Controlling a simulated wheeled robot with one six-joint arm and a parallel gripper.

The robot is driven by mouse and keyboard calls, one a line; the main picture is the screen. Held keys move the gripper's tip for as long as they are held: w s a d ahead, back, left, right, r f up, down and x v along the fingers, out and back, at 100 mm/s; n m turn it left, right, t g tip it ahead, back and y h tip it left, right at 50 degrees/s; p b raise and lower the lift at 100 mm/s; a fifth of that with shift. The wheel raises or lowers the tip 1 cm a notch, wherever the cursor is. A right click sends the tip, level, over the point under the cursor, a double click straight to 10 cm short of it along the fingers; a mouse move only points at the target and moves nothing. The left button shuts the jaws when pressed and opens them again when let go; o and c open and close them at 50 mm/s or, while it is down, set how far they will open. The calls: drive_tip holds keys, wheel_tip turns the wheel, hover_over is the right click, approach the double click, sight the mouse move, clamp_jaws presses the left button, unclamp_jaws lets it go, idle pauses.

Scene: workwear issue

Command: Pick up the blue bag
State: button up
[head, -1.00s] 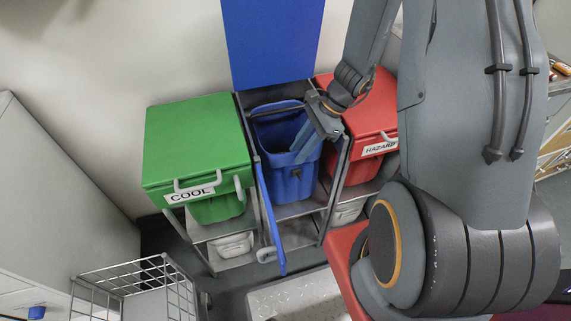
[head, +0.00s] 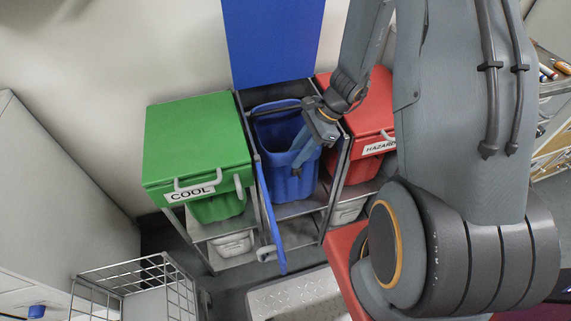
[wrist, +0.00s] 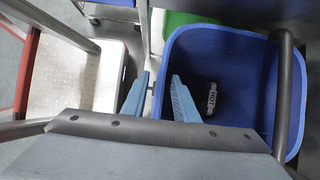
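The blue bag (head: 292,183) looks like an open-topped, stiff tub and stands upright in the middle bay of the rack. It also shows in the wrist view (wrist: 225,50), with a dark inside and a small white label. My gripper (head: 299,160) is over its right side in the head view. In the wrist view my gripper's (wrist: 158,100) light blue fingers are apart, one outside the bag and one over its inside, with the rim between them. I cannot tell whether either finger touches the bag.
A green box (head: 197,142) marked COOL is left of the bag, a red box (head: 366,112) marked HAZARD right. A blue lid (head: 272,40) stands raised behind; a narrow blue panel (head: 268,215) juts out in front. A wire cart (head: 140,285) and a step (head: 298,300) are nearer.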

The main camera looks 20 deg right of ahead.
drive_tip(key=shift+c, duration=0.3)
clamp_jaws()
idle(1.2)
